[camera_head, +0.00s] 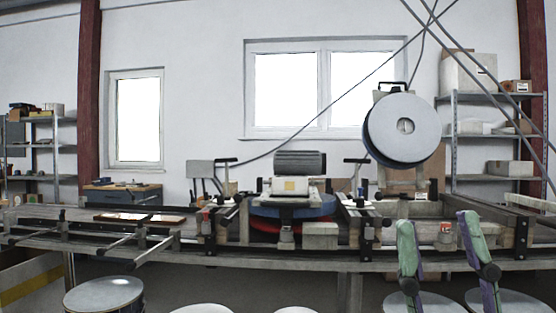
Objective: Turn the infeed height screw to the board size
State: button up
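A long conveyor (310,263) runs across the view, with a machine (290,190) at its middle. An upright post with a dark T-shaped handle (226,160) stands left of the machine. A similar T-handle (357,160) stands on its right. I cannot tell for sure which is the infeed height screw, and no scale is readable. Flat brown boards (140,217) lie on the left part of the conveyor. My gripper is not in view.
A large grey disc (405,128) stands above the conveyor at right. Round drums (104,293) stand in front. Two green and purple upright pieces (474,250) rise in front at right. Cables cross the upper right. Shelves (500,145) line the wall.

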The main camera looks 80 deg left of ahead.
aim_at(227, 161)
jog(key=u, duration=2.9)
jog(key=i+j+u, duration=0.1)
jog(key=i+j, duration=0.75)
jog(key=j, duration=0.15)
jog(key=i+j+u, duration=0.1)
jog(key=i+j, duration=0.75)
jog(key=j, duration=0.1)
